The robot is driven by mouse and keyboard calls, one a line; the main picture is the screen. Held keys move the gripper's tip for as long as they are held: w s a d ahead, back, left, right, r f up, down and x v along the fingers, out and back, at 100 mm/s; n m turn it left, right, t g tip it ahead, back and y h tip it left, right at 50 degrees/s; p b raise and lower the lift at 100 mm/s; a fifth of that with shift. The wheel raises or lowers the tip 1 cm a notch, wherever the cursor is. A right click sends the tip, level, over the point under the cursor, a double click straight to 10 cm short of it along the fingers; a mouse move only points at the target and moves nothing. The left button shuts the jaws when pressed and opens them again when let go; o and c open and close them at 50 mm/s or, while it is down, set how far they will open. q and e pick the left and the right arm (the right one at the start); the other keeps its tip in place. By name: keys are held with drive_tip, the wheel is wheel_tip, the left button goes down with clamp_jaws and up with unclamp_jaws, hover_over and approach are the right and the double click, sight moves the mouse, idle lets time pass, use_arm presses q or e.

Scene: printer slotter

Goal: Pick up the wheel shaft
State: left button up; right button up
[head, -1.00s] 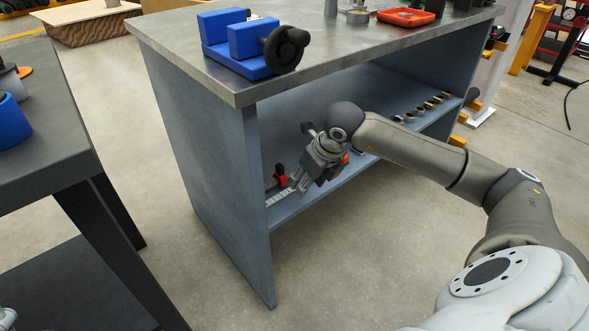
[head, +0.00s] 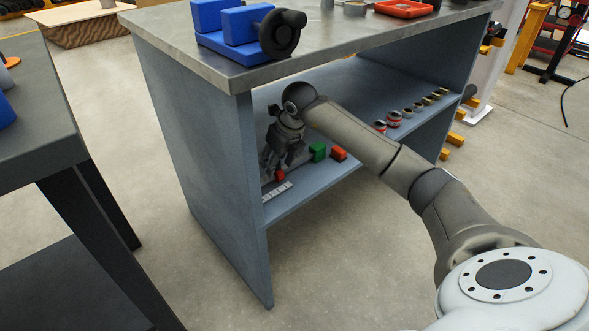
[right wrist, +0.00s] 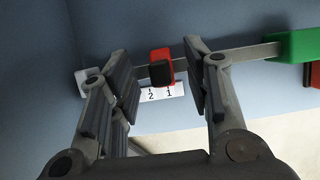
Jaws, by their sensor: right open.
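A thin grey bar (right wrist: 250,54), which looks like the wheel shaft, lies along the lower shelf in the right wrist view. It passes by a red block with a black face (right wrist: 161,66) and reaches a green block (right wrist: 292,46). A pale end piece (right wrist: 86,80) is at its left. My right gripper (right wrist: 155,62) is open and empty, its fingers on either side of the red block. In the head view my right gripper (head: 272,165) is inside the shelf space, above the red block (head: 280,175), and hides most of the bar. My left gripper is out of view.
The workbench top (head: 180,45) overhangs the lower shelf (head: 315,185), and its side panel (head: 215,170) stands close left of my gripper. A numbered label (right wrist: 160,92) lies by the bar. Several rings (head: 407,111) line the shelf's right part. A blue vise (head: 235,25) sits on top.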

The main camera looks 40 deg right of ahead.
drive_tip(key=shift+w+f, duration=0.15)
drive_tip(key=shift+f, duration=0.15)
drive_tip(key=shift+c, duration=0.3)
clamp_jaws()
drive_tip(key=shift+r, duration=0.1)
